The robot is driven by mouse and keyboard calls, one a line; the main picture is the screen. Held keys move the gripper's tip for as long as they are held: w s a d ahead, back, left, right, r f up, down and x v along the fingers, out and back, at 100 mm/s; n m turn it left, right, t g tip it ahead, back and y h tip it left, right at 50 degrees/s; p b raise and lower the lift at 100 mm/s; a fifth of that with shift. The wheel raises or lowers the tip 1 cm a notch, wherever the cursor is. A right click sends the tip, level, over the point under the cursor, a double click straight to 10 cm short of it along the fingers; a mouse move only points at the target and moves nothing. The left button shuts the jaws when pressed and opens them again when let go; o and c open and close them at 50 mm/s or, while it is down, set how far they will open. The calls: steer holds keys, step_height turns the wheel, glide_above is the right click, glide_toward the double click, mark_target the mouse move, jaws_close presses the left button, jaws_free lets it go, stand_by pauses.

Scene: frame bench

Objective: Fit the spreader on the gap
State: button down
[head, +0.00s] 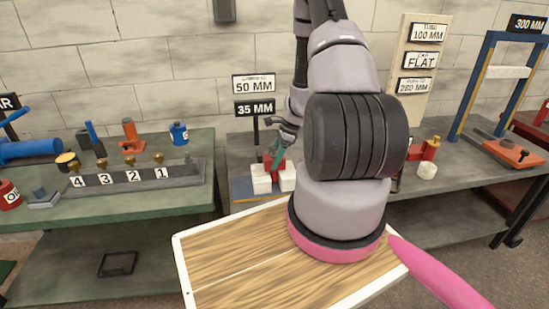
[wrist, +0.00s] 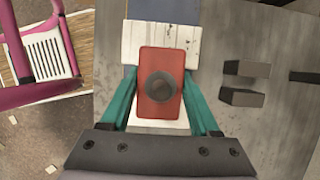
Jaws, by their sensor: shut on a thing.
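A red block with a round dark knob on top (wrist: 160,62), which I take to be the spreader, is between the teal fingers of my gripper (wrist: 160,88). My gripper is shut on it, one finger along each side. In the head view my gripper (head: 279,150) is over the bench, with red (head: 268,160) showing beside the fingers. Two white blocks, left (head: 261,180) and right (head: 288,177), stand below with a gap between them. In the wrist view white (wrist: 160,36) shows beyond the red block and below it. The red block hides the gap, so I cannot tell whether it is inside.
Signs reading 50 MM (head: 254,84) and 35 MM (head: 255,108) stand behind the blocks. A green bench (head: 120,208) with a numbered rail (head: 140,177) is at left. A blue frame (head: 474,85) stands at right. Two dark grey blocks (wrist: 246,69) lie right in the wrist view.

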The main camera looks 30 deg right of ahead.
steer(key=shift+f, duration=0.7)
steer(key=shift+c, duration=0.2)
jaws_free()
steer(key=v, duration=1)
steer(key=shift+r, duration=0.4)
steer(key=shift+d, duration=0.1)
steer(key=s+a+r+n+t+h, duration=0.1)
steer(key=a+r+n, duration=0.35)
steer(key=r, duration=0.85)
steer(key=s+a+r+n+t, duration=0.15)
steer(key=a+r+n, duration=0.35)
steer(key=r, duration=0.7)
steer(key=s+a+r+n+t, duration=0.1)
steer(key=s+a+r+n, duration=0.3)
steer(key=s+r, duration=0.3)
steer(key=s+a+r+n+t+h, duration=0.1)
steer(key=s+a+r+n+t, duration=0.1)
steer(key=s+r, duration=0.4)
steer(key=s+a+n, duration=0.1)
steer(key=s, duration=0.2)
steer(key=shift+a+r+n, duration=0.35)
steer(key=shift+a+r, duration=0.05)
